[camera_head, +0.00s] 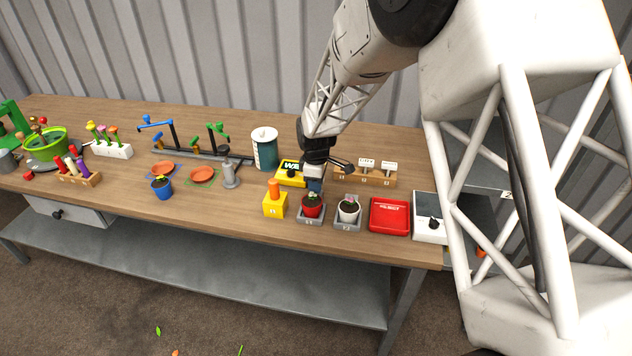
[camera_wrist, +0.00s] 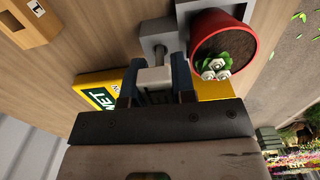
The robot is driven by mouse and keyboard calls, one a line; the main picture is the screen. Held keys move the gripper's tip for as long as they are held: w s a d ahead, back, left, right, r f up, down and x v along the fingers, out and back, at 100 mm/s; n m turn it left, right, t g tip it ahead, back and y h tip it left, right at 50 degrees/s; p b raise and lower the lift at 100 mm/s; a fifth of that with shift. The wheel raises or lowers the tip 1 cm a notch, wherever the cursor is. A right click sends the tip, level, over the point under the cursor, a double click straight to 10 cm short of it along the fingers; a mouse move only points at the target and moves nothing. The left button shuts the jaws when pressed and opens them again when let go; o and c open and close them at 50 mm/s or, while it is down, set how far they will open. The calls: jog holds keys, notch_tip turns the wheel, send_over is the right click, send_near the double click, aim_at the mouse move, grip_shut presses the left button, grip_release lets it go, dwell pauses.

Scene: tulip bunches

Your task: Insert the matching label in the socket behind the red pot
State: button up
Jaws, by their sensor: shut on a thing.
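The red pot (camera_head: 312,207) holds a small plant and stands on a grey stand (camera_head: 312,221) near the table's front. In the wrist view the red pot (camera_wrist: 252,42) shows white blooms with green leaves. A grey socket block (camera_wrist: 157,32) juts from the stand beside the pot. My gripper (camera_head: 313,187) is low, just behind the red pot. In the wrist view its dark fingers (camera_wrist: 158,82) are shut on a pale label (camera_wrist: 155,77), with its edge close to the socket. I cannot tell whether its stem is in the socket. The lettering is mostly hidden.
A wooden rack (camera_head: 375,180) behind holds more white labels. A yellow WET tray (camera_head: 288,178) lies close to my gripper.

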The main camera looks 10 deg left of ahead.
jog(key=shift+f, duration=0.8)
jog(key=o, duration=1)
jog(key=shift+r, duration=3.9)
